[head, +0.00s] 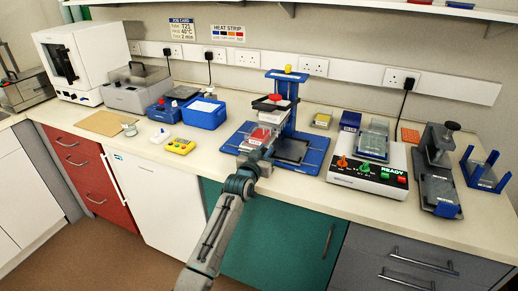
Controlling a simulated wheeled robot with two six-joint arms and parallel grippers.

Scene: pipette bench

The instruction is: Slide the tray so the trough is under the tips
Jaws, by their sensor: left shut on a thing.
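A blue stand (291,112) with a yellow knob on top rises from a blue base at the middle of the bench. A dark head (270,104) with a red top sticks out from it to the left; the tips under it are too small to make out. A red-topped piece (259,134), which looks like the trough on the tray, sits low at the left of the base, partly behind my gripper. My left gripper (255,147) is shut at the front of this piece, seemingly on the tray's front edge; the fingers are hard to see. My right gripper is not in view.
A dark square plate (291,150) lies on the base, right of my gripper. A white device (368,173) with orange and green knobs stands further right. The bench front edge runs close below.

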